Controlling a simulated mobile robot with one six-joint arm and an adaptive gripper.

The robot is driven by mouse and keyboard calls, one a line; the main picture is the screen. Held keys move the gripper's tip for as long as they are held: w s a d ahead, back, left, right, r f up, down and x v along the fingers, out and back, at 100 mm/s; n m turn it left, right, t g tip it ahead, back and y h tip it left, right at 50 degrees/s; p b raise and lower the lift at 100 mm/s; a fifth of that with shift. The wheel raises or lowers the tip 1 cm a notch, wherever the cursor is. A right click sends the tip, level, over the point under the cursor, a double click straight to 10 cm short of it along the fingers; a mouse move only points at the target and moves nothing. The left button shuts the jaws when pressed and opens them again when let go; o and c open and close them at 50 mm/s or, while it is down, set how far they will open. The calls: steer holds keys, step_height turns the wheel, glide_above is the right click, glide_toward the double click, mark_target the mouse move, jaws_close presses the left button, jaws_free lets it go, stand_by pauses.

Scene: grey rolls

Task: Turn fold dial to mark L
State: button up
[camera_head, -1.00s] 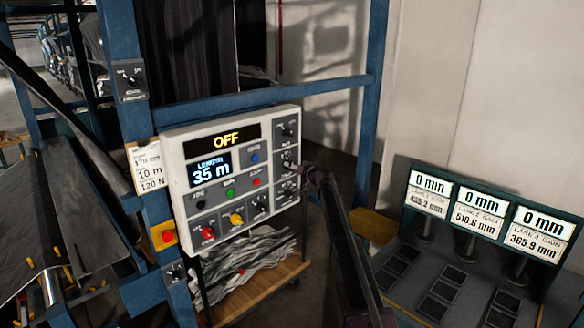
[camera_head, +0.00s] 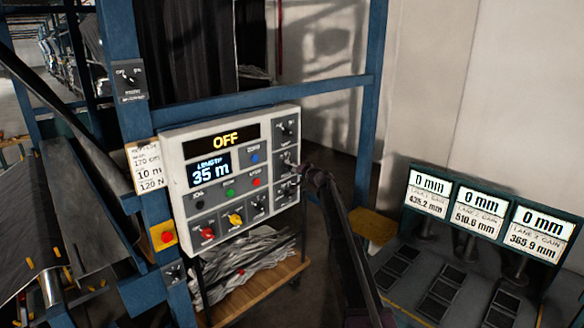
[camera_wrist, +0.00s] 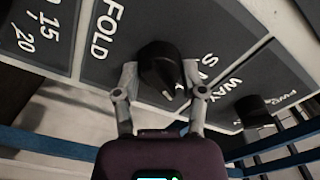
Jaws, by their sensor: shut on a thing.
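The fold dial (camera_wrist: 160,66) is a black round knob on a dark grey plate, beside the word FOLD in the wrist view. A white pointer line on it faces the lower edge of that view, toward my wrist. The marks around it are partly hidden, and I cannot make out an L. My gripper (camera_wrist: 159,76) is shut on the dial, one finger on each side of it. In the head view, my gripper (camera_head: 302,170) reaches the right-hand column of dials on the white control panel (camera_head: 172,185); the fold dial is too small to read there.
Another black knob (camera_wrist: 252,108) is close on the right in the wrist view. The panel display (camera_head: 226,140) reads OFF, and the length screen (camera_head: 210,172) reads 35 m. A blue frame post (camera_head: 371,100) stands behind my arm. Three lane displays (camera_head: 480,215) are at the right.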

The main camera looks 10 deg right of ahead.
steer(key=shift+w+m, duration=0.1)
steer(key=shift+m, duration=0.3)
steer(key=o, duration=1.2)
steer(key=shift+c, duration=0.2)
steer(key=v, duration=1.2)
